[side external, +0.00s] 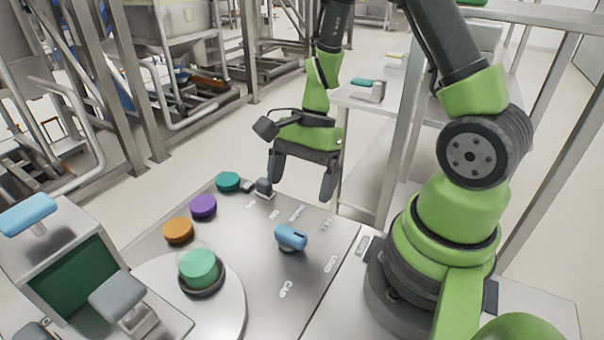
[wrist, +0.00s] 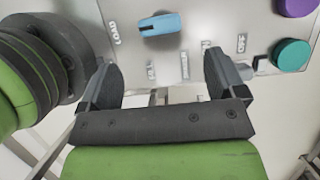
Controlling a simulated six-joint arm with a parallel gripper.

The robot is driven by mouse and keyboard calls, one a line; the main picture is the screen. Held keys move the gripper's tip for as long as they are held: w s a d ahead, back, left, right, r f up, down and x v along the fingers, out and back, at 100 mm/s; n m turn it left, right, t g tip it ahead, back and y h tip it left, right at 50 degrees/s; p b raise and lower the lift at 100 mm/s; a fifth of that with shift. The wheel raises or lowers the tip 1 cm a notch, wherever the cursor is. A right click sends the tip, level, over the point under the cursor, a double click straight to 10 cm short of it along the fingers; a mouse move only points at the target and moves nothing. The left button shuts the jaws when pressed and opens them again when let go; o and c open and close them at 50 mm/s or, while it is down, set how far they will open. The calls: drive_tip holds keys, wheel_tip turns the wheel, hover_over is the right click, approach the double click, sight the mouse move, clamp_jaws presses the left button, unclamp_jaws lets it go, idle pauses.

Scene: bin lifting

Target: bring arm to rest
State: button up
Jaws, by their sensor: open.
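My gripper (side external: 300,185) hangs fingers-down above the far edge of the metal control panel (side external: 325,262), with its fingers apart and nothing between them. In the wrist view my gripper (wrist: 162,80) shows its two fingers spread wide. A blue rotary knob (side external: 290,238) sits on the panel, nearer the camera than the gripper and apart from it. The blue knob also shows in the wrist view (wrist: 160,24), beyond the fingers.
Teal (side external: 228,181), purple (side external: 203,206), orange (side external: 178,231) and green (side external: 198,268) buttons line the panel's left side. A small switch (side external: 264,187) stands at its far edge. A metal shelf rack (side external: 395,125) stands behind the gripper. Open floor lies back left.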

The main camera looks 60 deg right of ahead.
drive_tip(key=shift+d+r, duration=0.15)
drive_tip(key=shift+r, duration=0.15)
drive_tip(key=s+a+r+n+t+h, duration=0.1)
drive_tip(key=s+a+r+n+t, duration=0.1)
drive_tip(key=r+n, duration=0.5)
drive_tip(key=s+a+r+n+t+h, duration=0.1)
drive_tip(key=s+r+n+t, duration=0.4)
drive_tip(key=r, duration=0.7)
drive_tip(key=shift+s+a+r+n+h, duration=0.35)
drive_tip(key=shift+s+a+n, duration=0.35)
drive_tip(key=shift+n, duration=0.3)
